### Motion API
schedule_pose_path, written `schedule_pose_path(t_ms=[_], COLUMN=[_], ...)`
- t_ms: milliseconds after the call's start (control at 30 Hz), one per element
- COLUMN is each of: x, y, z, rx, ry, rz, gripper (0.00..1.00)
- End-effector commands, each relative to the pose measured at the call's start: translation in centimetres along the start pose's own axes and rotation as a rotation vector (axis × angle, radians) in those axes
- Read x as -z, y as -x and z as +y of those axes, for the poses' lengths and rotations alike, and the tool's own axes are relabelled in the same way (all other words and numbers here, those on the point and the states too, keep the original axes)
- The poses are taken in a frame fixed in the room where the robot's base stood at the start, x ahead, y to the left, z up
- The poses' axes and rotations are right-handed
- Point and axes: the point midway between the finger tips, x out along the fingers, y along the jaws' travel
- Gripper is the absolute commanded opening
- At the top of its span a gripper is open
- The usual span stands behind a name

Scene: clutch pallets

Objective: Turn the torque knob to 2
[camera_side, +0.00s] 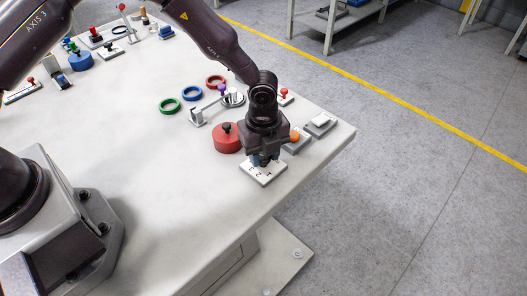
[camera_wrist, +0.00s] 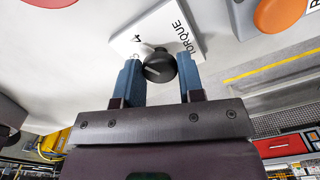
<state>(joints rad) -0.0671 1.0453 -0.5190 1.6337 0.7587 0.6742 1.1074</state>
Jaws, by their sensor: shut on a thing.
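The torque panel is a small white plate (camera_side: 262,176) near the front edge of the table.
A red round body with a black knob (camera_side: 226,143) stands close by on the left. An orange button (camera_side: 294,135) and a grey switch box (camera_side: 320,124) are to the right. Green, blue and red rings (camera_side: 215,82) lie behind.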

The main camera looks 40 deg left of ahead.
Motion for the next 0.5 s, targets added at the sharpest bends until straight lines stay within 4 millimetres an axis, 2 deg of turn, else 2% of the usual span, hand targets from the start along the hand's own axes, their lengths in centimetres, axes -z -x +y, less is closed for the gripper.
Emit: schedule_pose_path(t_ms=[267, 500], x=[0.02, 0.02], y=[0.04, 0.07], z=[-0.05, -0.07], rx=[0.002, 0.002], ry=[0.099, 0.291], rz=[0.0, -0.001], gripper=[0.12, 0.12])
